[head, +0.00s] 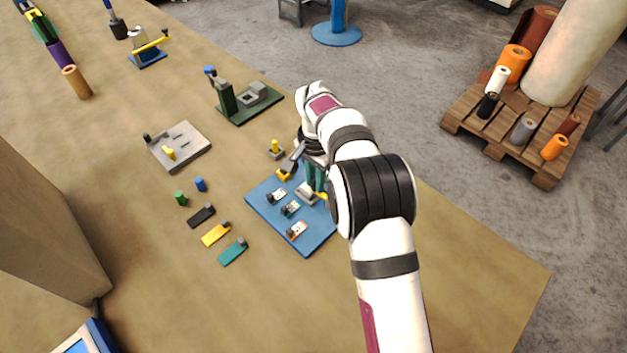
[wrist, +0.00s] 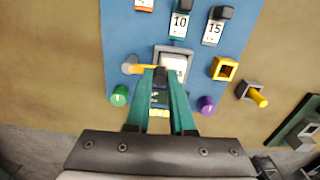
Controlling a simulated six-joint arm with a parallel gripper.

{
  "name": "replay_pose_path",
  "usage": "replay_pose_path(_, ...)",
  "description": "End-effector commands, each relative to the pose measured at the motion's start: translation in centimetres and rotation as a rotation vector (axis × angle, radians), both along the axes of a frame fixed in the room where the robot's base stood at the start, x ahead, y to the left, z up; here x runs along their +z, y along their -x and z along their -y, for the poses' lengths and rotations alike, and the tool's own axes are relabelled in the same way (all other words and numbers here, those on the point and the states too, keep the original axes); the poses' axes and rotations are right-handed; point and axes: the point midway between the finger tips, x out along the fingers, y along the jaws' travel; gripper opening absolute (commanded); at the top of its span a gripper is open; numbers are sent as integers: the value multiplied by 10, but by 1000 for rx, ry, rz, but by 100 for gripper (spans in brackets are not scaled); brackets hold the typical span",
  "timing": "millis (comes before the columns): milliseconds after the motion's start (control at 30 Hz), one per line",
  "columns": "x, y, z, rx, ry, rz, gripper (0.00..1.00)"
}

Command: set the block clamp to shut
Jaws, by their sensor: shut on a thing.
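The block clamp is a grey frame around a pale block (wrist: 174,62) on the blue board, with a yellow lever (wrist: 140,68) reaching from a grey pivot at its left. In the head view the clamp (head: 307,193) sits beside my gripper at the board's far right. My gripper (wrist: 161,78) has its teal fingers shut at the lever's inner end, with a dark piece between the tips. The fingertips hide that end, so the exact contact is unclear. In the head view my gripper (head: 316,182) is partly hidden by my arm.
The blue board (head: 262,203) carries dies (wrist: 181,22) with dark knobs. A yellow frame (wrist: 224,68) is right of the clamp. A green knob (wrist: 120,95) and a purple knob (wrist: 206,103) flank my fingers. A grey holder with a yellow peg (wrist: 250,92) stands off the board.

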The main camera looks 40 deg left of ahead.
Motion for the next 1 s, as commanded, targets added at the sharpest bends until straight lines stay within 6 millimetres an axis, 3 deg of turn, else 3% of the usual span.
replay_pose_path(700,1,-4,0,-69,-2,2,0)
replay_pose_path(733,1,-4,0,-69,-2,2,23)
replay_pose_path(800,1,-4,0,-69,-2,2,36)
replay_pose_path(900,0,-3,0,-69,-1,1,52)
replay_pose_path(1000,0,-3,0,-69,-1,1,52)
